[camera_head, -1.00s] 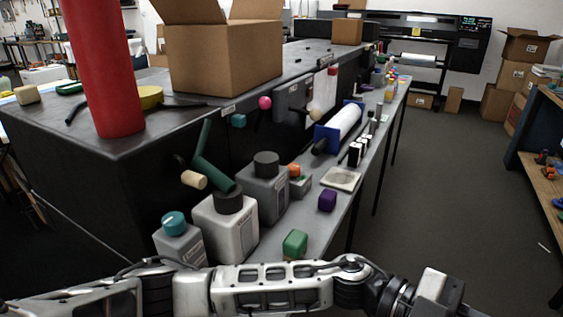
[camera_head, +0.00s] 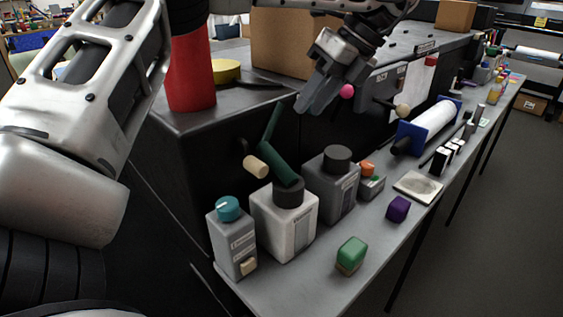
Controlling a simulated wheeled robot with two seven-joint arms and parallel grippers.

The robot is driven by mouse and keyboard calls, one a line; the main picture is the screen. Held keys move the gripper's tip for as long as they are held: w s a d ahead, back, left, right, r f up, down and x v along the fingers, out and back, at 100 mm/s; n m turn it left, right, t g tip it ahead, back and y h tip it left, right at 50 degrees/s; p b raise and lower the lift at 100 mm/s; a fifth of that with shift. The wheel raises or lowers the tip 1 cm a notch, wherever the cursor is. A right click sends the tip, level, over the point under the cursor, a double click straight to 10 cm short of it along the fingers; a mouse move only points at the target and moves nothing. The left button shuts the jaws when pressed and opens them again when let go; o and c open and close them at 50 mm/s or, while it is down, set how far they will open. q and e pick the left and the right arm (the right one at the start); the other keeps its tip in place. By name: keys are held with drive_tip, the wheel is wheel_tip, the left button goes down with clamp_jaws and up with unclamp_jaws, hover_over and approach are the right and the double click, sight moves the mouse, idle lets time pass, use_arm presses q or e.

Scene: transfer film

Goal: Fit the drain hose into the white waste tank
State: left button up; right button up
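The dark green drain hose (camera_head: 276,155) bends down from the black machine's side. Its lower end meets the black top of the white waste tank (camera_head: 284,226) in the picture; I cannot tell whether it enters, touches or hangs behind it. The white tank stands upright on the grey bench, between a grey bottle with a teal cap (camera_head: 233,240) and a grey tank with a black cap (camera_head: 332,190). My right gripper is not in view.
A green block (camera_head: 351,254), a purple block (camera_head: 398,208) and a pale square pad (camera_head: 418,187) lie on the bench (camera_head: 315,292). A tan knob (camera_head: 256,167) sticks out left of the hose. A red cylinder (camera_head: 191,75) and cardboard box (camera_head: 292,45) stand on the machine.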

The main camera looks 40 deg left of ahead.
sight(278, 155)
use_arm(q)
drive_tip(key=b+x, duration=0.2)
drive_tip(key=x, duration=1.2)
drive_tip(key=shift+d+f, duration=0.15)
drive_tip(key=shift+f, duration=0.1)
drive_tip(key=shift+w, duration=0.1)
clamp_jaws()
drive_tip(key=shift+r, duration=0.1)
